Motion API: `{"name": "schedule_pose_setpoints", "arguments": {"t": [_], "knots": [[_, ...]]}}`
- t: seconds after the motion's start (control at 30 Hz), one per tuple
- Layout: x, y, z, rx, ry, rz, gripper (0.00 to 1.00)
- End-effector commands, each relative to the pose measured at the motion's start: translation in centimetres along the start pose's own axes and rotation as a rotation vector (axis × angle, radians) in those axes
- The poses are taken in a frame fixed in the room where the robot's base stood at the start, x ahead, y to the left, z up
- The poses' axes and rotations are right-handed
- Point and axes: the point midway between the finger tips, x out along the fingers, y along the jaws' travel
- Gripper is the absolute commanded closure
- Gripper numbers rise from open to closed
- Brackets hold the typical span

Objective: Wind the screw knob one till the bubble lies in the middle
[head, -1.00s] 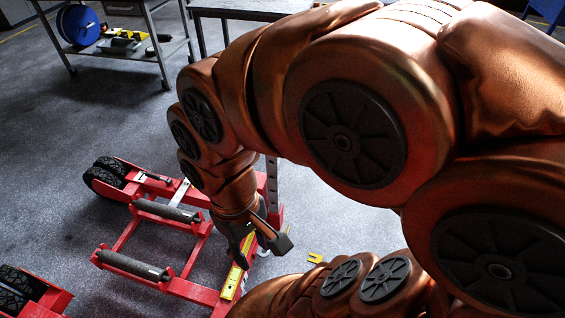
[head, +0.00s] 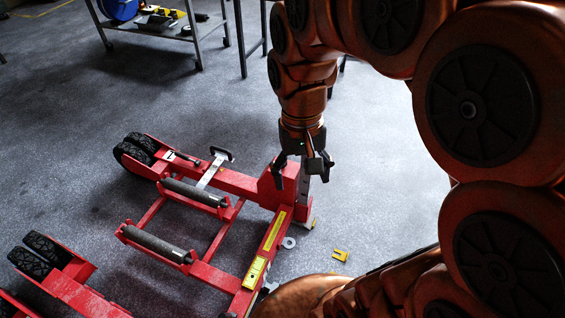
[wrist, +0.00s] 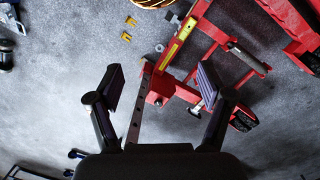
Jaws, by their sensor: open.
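The red trolley jack (head: 235,180) lies on the floor. A long yellow spirit level (head: 255,272) lies along its near right beam, and it also shows in the wrist view (wrist: 181,38). The bubble is too small to make out. My gripper (head: 303,174) points down by the jack's upright post, fingers apart and empty. In the wrist view my open gripper (wrist: 160,82) has the perforated grey post (wrist: 135,120) and a red bracket between its fingers. I cannot tell which part is screw knob one.
A yellow slotted piece (head: 340,255) and a pale washer-like disc (head: 289,242) lie on the floor right of the jack. Another red wheeled unit (head: 62,283) stands at lower left. A grey trolley (head: 185,42) stands behind. Floor right of the jack is largely clear.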

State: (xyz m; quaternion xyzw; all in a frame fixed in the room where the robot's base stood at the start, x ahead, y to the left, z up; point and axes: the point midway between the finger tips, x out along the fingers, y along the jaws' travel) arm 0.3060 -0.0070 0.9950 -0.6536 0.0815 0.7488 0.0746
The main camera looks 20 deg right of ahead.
Motion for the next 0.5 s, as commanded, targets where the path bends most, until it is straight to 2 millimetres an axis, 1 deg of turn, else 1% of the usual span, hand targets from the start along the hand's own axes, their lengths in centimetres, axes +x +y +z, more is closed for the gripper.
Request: {"name": "schedule_pose_setpoints", "arguments": {"t": [0.03, 0.2, 0.27, 0.5], "knots": [[0.4, -0.2, -1.6, 0.025, 0.002, -0.001, 0.21], [0.5, -0.7, -6.1, 0.111, 0.009, -0.005, 0.21], [0.7, -0.8, -7.6, 0.141, 0.009, -0.006, 0.21], [1.6, -1.2, -14.1, 0.263, 0.024, -0.014, 0.21]]}}
